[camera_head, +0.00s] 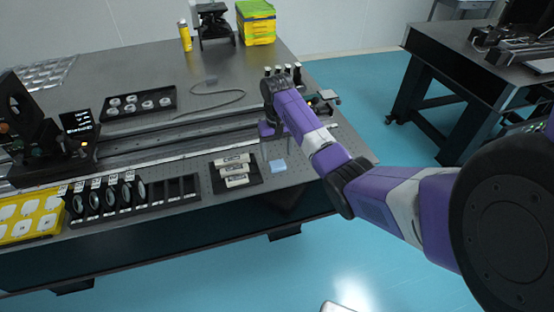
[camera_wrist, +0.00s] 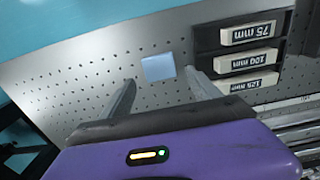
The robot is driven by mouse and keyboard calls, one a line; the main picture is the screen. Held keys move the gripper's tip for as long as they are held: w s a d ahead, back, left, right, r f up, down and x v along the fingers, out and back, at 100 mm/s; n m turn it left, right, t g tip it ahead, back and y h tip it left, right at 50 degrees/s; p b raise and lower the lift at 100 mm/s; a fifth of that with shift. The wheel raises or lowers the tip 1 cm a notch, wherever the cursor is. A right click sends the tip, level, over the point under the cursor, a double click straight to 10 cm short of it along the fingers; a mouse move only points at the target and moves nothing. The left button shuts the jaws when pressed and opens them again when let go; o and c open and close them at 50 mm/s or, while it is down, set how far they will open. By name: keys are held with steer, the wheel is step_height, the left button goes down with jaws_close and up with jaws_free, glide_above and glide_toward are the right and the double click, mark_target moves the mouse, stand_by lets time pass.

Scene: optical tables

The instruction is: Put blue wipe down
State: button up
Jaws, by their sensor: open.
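The blue wipe (camera_head: 278,166) is a small light-blue square lying flat on the perforated table top, near the front edge. In the wrist view the blue wipe (camera_wrist: 158,67) lies just beyond and between the fingertips. My gripper (camera_wrist: 160,83) is open, with one finger on each side and nothing held between them. In the head view my purple arm reaches over the table from the right, and the gripper's fingers are hard to make out there.
A black tray (camera_head: 254,178) with several labelled white blocks sits left of the wipe; its block marked 100 mm (camera_wrist: 245,61) shows in the wrist view. A rail (camera_head: 190,128) runs along the table. A black lens rack (camera_head: 153,205) stands further left. Bare perforated surface surrounds the wipe's other sides.

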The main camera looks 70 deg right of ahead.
mark_target(277, 163)
step_height(277, 163, up, 8)
steer(key=shift+f, duration=0.15)
stand_by(0.6)
